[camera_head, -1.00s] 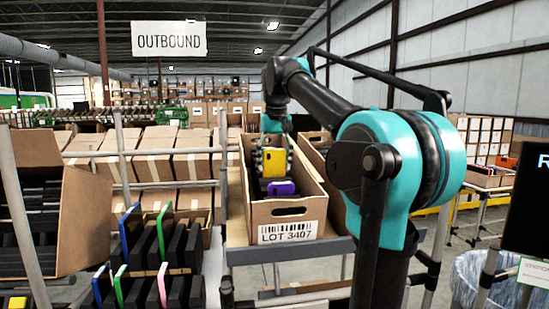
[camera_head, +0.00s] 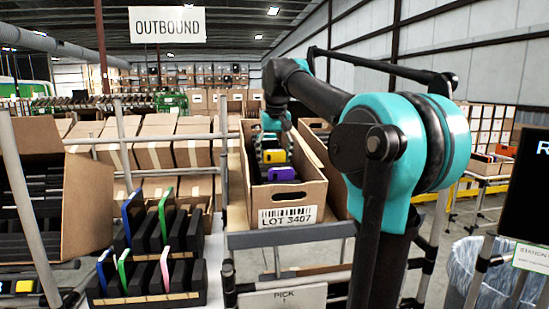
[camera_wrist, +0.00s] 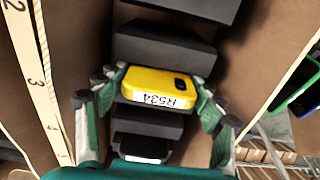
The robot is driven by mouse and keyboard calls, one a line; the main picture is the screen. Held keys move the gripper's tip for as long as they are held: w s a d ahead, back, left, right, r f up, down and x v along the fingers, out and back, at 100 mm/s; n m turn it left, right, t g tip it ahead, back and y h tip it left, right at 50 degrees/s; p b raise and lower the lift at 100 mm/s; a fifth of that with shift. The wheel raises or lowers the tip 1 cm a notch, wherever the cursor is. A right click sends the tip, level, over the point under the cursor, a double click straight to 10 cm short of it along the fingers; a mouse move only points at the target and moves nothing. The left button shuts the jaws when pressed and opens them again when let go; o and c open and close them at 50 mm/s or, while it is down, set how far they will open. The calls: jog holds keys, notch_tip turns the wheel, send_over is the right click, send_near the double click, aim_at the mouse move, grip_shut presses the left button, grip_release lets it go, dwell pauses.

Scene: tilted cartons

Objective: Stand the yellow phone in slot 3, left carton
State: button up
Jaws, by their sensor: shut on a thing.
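The yellow phone (camera_wrist: 160,87), labelled R534, is held between the two fingers of my gripper (camera_wrist: 157,98), which is shut on it. In the head view the phone (camera_head: 273,157) is down inside the left carton (camera_head: 291,193), marked LOT 3407, with its lower part hidden. The wrist view shows it among dark foam dividers (camera_wrist: 165,52); how deep it sits cannot be told. A numbered strip (camera_wrist: 40,75) with 2, 3 and 4 runs along the carton's left side. A purple phone (camera_head: 282,173) stands nearer the carton's front wall.
A second carton (camera_head: 322,148) stands close on the right. A black rack (camera_head: 155,279) with blue, green and pink phones is at lower left. An open tilted carton (camera_head: 88,205) stands at the left. Metal rails (camera_head: 240,222) edge the carton's shelf.

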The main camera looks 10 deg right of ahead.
jog(key=shift+s+f, duration=0.2)
jog(key=shift+f, duration=0.4)
jog(key=shift+c, duration=1.1)
jog(key=o, duration=1.8)
jog(key=shift+w+f, duration=0.1)
jog(key=shift+w, duration=0.15)
